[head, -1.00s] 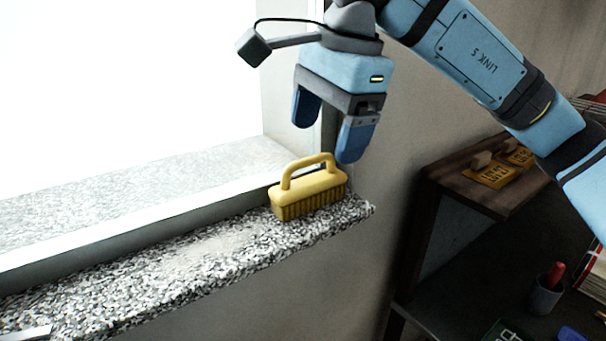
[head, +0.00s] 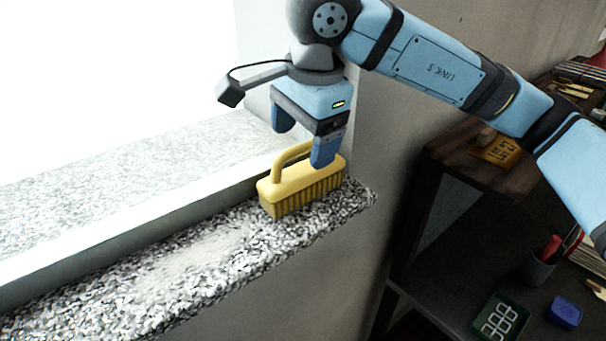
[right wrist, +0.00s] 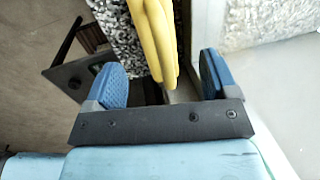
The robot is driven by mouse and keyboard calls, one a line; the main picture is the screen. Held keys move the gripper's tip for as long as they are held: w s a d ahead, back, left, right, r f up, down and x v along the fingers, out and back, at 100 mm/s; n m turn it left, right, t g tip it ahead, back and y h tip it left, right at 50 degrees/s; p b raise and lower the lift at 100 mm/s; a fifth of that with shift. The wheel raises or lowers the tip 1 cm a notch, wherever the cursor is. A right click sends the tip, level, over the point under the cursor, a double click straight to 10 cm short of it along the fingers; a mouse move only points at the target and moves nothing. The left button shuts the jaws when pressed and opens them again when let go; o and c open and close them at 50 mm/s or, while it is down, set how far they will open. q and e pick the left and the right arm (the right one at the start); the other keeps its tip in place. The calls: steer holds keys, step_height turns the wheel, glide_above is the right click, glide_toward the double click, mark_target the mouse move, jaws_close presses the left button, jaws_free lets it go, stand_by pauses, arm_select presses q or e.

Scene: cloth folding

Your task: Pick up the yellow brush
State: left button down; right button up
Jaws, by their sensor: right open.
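The yellow brush (head: 303,184) stands upright, bristles down, near the right end of the speckled stone sill (head: 215,255). Its arched handle is on top, partly hidden by a blue finger. My right gripper (head: 303,145) is open, with its two blue fingers pointing down at the brush handle. One finger is on the near side of the handle and the other on the far, window side. In the right wrist view the brush's yellow handle (right wrist: 155,45) lies between the spread fingers of the gripper (right wrist: 165,80), with gaps on both sides. My left gripper is not in view.
The window frame (head: 130,234) runs close behind the brush. A wall drops below the sill's front edge. The sill left of the brush is clear.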

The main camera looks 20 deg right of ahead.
mark_target(297, 172)
steer(key=shift+a+f, duration=0.1)
steer(key=shift+f, duration=0.35)
steer(key=f, duration=0.1)
steer(key=f+p, duration=0.1)
steer(key=f, duration=0.1)
steer(key=shift+w+a+f, duration=0.15)
steer(key=shift+a+f, duration=0.1)
steer(key=shift+w+f, duration=0.15)
steer(key=shift+f, duration=0.25)
steer(key=shift+c, duration=0.3)
steer(key=c, duration=1)
